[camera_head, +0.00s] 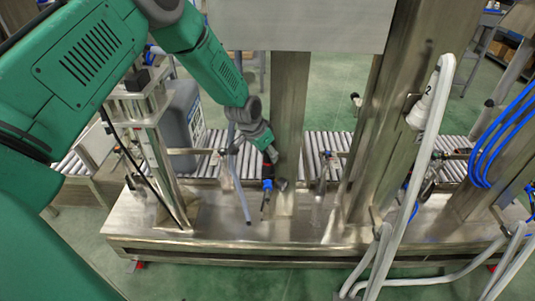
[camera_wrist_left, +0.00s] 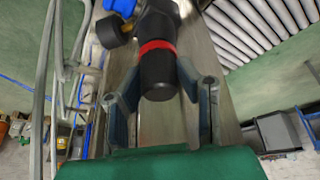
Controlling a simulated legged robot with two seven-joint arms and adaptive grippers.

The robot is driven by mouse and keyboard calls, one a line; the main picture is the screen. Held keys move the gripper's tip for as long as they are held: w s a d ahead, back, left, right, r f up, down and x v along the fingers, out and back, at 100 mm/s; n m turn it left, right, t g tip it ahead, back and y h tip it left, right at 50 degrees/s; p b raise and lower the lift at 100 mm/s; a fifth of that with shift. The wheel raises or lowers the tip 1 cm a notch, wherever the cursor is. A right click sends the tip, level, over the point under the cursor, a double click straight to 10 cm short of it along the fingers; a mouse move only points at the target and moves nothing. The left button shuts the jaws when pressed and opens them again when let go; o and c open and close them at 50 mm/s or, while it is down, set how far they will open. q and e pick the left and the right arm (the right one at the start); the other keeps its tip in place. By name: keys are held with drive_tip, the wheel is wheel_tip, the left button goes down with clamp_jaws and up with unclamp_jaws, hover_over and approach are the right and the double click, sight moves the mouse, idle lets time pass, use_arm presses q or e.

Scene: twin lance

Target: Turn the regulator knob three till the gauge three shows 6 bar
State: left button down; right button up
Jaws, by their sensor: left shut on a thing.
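My left gripper (camera_head: 269,156) reaches down to the regulator on the middle steel post. In the left wrist view its two fingers stand on either side of the black knob (camera_wrist_left: 158,76), which has a red ring (camera_wrist_left: 156,46). The gripper is shut on this knob. In the head view the regulator's blue part (camera_head: 267,184) shows just below the gripper. A small round gauge (camera_head: 282,184) sits beside it, and a round gauge-like part (camera_wrist_left: 110,32) shows in the left wrist view. Its dial face and reading cannot be made out. My right gripper is not in view.
Steel posts (camera_head: 290,110) stand on a steel base (camera_head: 260,238). A roller conveyor (camera_head: 215,150) runs behind. A grey canister (camera_head: 184,115) stands at left. White hoses (camera_head: 431,110) and blue tubes (camera_head: 505,130) hang at right. A thin grey pipe (camera_head: 243,195) stands left of the regulator.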

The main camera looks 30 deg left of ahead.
use_arm(q)
drive_tip(key=shift+a, duration=0.2)
drive_tip(key=c, duration=1.2)
unclamp_jaws()
drive_tip(key=v, duration=1.2)
drive_tip(key=shift+r, duration=0.1)
